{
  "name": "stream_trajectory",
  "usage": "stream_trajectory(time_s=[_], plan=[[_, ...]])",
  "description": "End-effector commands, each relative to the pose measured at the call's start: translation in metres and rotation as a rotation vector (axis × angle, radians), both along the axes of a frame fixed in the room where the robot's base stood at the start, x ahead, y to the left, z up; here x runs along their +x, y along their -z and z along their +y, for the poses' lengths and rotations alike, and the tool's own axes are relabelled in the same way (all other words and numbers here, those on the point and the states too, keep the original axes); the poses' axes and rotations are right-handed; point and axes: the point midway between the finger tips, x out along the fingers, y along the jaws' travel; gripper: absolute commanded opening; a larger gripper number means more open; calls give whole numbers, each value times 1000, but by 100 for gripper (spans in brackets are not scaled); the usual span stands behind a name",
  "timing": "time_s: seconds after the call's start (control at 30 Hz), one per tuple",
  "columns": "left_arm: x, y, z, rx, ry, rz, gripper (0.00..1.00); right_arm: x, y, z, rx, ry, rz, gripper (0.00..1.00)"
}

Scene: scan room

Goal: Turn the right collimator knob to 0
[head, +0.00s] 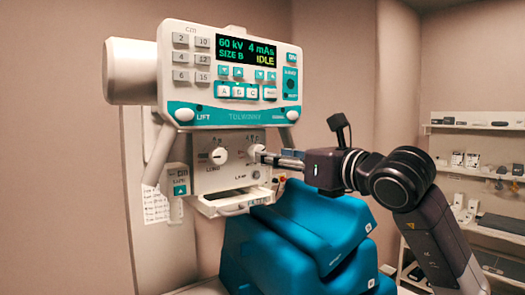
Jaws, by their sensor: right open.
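The collimator box (206,179) hangs below the X-ray control head and faces me. Its left knob (218,156) is white, with scale marks around it. The right collimator knob (255,152) is also white, and its right side is partly hidden by my fingers. My right gripper (268,158) comes in from the right, with its fingertips at the right knob. The jaws are open; I cannot tell whether the fingers touch the knob. The knob's pointer and numbers are too small to read. My left gripper is not in view.
The control head (230,78) with its lit display reads IDLE, above the collimator. A light tray (225,203) juts out below the box. A blue padded chair (300,240) stands beneath my right arm. Shelves (485,172) with small items line the right wall.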

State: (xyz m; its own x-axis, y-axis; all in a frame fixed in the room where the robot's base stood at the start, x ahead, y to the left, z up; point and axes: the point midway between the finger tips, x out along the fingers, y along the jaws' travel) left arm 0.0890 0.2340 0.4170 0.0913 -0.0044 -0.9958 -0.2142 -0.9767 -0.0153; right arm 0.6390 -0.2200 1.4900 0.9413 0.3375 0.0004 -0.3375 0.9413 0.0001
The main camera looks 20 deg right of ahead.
Motion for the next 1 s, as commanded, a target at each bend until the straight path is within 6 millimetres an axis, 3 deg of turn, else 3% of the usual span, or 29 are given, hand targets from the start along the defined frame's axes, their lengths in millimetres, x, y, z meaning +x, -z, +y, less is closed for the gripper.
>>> stream_trajectory(time_s=[0.03,0.3,0.67,1.0], plan=[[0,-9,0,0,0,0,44,9,-3,4,1,-3,6,44],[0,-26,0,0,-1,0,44,44,-2,17,1,-4,3,44],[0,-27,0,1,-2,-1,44,51,0,20,-1,-4,0,44],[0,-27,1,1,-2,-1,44,51,0,20,0,-4,0,9]])
